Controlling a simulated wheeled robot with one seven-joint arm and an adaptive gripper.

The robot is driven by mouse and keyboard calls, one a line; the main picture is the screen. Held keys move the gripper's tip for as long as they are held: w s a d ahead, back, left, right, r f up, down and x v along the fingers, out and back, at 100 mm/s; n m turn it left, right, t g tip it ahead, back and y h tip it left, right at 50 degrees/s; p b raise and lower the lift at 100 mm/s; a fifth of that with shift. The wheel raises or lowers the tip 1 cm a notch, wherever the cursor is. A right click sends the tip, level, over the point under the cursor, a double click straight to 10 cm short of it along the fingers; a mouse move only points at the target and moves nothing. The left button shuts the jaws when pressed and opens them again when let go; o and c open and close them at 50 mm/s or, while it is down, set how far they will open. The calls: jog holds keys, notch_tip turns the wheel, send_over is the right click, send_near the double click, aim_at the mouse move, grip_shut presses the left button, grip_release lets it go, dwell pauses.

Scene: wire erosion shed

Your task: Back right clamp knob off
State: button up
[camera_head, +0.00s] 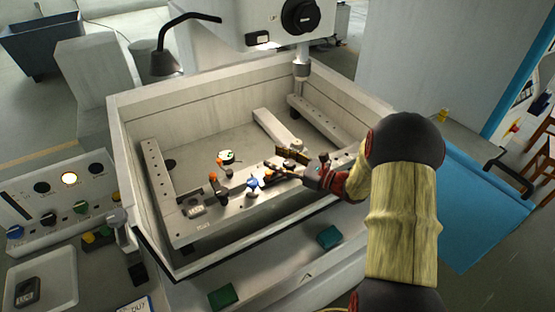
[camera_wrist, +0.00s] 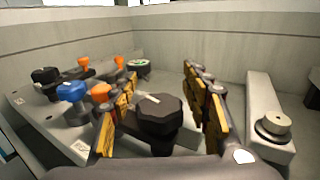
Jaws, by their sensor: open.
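A black faceted knob (camera_wrist: 160,114) with a pale mark on top sits between the fingers of my gripper (camera_wrist: 160,88) in the wrist view. My gripper is open, with a yellow-padded finger on each side of the knob. A gap shows on the knob's right; on its left I cannot tell touching from apart. In the head view my gripper (camera_head: 287,162) is low inside the tank, over the right part of the front clamping rail (camera_head: 218,205), and hides most of that knob. A blue knob (camera_wrist: 71,91) and another black knob (camera_wrist: 45,75) stand to the left.
Orange knobs (camera_wrist: 99,92) and a round green-and-white part (camera_wrist: 138,66) are nearby. A pale bar (camera_wrist: 262,95) with a round metal stud (camera_wrist: 273,125) lies to the right. Tank walls (camera_head: 130,165) enclose the work area. The machine head (camera_head: 302,68) hangs above the back.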

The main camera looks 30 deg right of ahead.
jog(key=shift+c, duration=0.8)
grip_shut()
